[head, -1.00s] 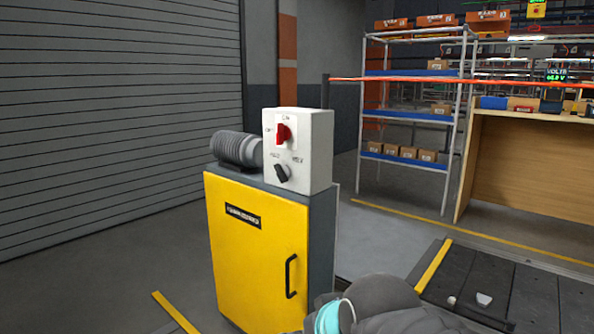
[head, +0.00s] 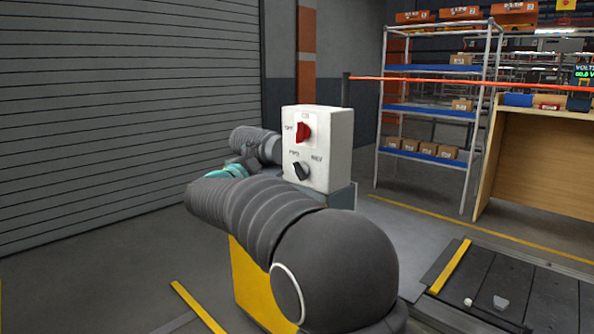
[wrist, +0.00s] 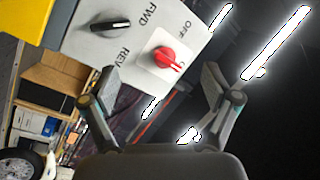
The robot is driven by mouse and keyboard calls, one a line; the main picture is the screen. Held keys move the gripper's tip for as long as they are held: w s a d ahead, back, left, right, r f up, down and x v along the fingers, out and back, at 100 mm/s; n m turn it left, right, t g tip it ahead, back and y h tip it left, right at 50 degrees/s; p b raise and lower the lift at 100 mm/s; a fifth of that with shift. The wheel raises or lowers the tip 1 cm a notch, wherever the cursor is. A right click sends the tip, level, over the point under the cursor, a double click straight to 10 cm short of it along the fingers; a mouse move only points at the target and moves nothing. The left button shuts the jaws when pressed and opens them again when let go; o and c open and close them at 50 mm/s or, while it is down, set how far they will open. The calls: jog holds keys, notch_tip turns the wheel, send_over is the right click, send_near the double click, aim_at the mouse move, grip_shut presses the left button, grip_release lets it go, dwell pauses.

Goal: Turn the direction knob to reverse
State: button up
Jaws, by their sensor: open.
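The direction knob (head: 300,171) is black, on the lower front of a white control box (head: 341,150), between FWD and REV labels. In the wrist view the black knob (wrist: 110,25) has its white mark toward FWD. A red knob (head: 303,132) with an OFF label sits above it; it also shows in the wrist view (wrist: 167,58). My gripper (wrist: 160,76) is open and empty, its fingers apart below the box face in the wrist view. In the head view it is left of the box, partly hidden by my arm and hard to make out against the motor.
A grey ribbed motor (head: 262,143) is beside the box. The yellow cabinet (head: 246,283) below is mostly hidden by my arm. A slat conveyor (head: 510,310) lies at lower right, shelves (head: 430,110) stand behind, and a shutter (head: 120,120) is at left.

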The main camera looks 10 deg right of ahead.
aim_at(297, 172)
notch_tip(297, 172, down, 6)
jog(key=m+g+h, duration=0.3)
jog(key=g, duration=0.2)
jog(key=x, duration=0.4)
jog(key=p+x, duration=0.1)
jog(key=x, duration=0.7)
jog(key=shift+w+r, duration=0.15)
jog(key=shift+r, duration=0.2)
jog(key=c, duration=1.2)
